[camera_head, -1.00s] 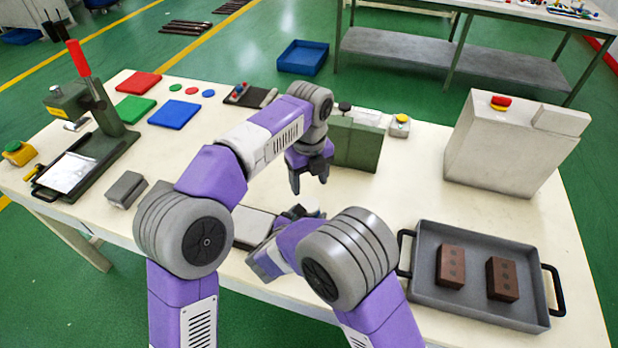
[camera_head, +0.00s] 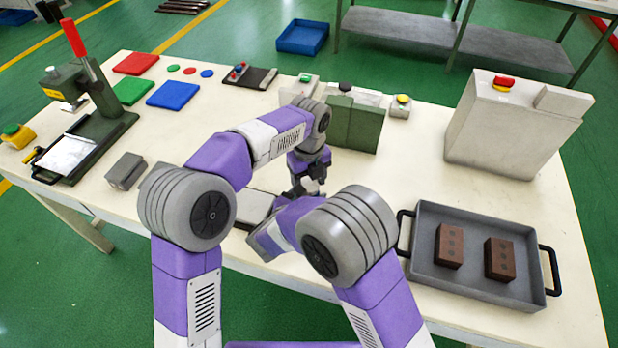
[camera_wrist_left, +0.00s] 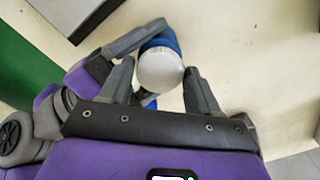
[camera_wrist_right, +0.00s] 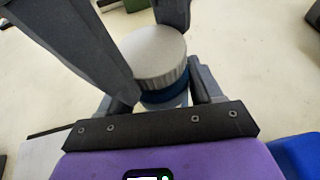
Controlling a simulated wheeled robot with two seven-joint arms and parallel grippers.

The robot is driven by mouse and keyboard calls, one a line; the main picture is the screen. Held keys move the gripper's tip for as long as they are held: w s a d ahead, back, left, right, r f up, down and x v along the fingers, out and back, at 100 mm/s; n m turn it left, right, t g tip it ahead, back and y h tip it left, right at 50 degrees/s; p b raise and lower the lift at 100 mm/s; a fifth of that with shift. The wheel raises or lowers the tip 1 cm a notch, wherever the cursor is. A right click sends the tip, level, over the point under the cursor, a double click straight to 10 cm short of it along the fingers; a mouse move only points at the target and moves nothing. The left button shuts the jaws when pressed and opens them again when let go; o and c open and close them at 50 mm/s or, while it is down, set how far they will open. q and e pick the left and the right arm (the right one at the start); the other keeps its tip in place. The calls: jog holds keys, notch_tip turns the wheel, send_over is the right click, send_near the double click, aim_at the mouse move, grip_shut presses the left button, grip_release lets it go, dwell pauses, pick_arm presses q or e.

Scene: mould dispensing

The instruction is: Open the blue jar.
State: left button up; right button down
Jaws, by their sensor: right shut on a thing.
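The blue jar (camera_wrist_left: 164,40) has a white ribbed lid (camera_wrist_right: 154,54) and a blue band below it (camera_wrist_right: 164,96). My right gripper (camera_wrist_right: 168,88) is shut on the jar's blue body. My left gripper (camera_wrist_left: 158,76) is open, with its fingers on both sides of the lid and small gaps showing. Its fingers also show above the jar in the right wrist view. In the head view my left gripper (camera_head: 308,184) points down in front of the green block, and the jar and right gripper are mostly hidden behind my arms.
A dark tray (camera_head: 430,212) with two brown bricks stands at the right. A green block (camera_head: 352,128) and a grey machine (camera_head: 510,130) stand behind. A press with a red handle (camera_head: 74,38) and coloured pads (camera_head: 172,94) are at the left. The table's middle right is clear.

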pick_arm(q)
jog(key=c, duration=0.8)
jog(key=n, duration=1)
jog(key=shift+r+n, duration=0.1)
jog(key=shift+n, duration=0.3)
jog(key=n, duration=0.3)
jog(key=shift+n, duration=0.4)
jog(key=n, duration=0.3)
jog(key=shift+n, duration=0.4)
jog(key=n, duration=0.3)
jog(key=shift+n, duration=0.4)
jog(key=n, duration=1.3)
jog(key=shift+n, duration=0.4)
jog(key=n, duration=1.2)
jog(key=shift+r, duration=0.1)
jog(key=n, duration=0.6)
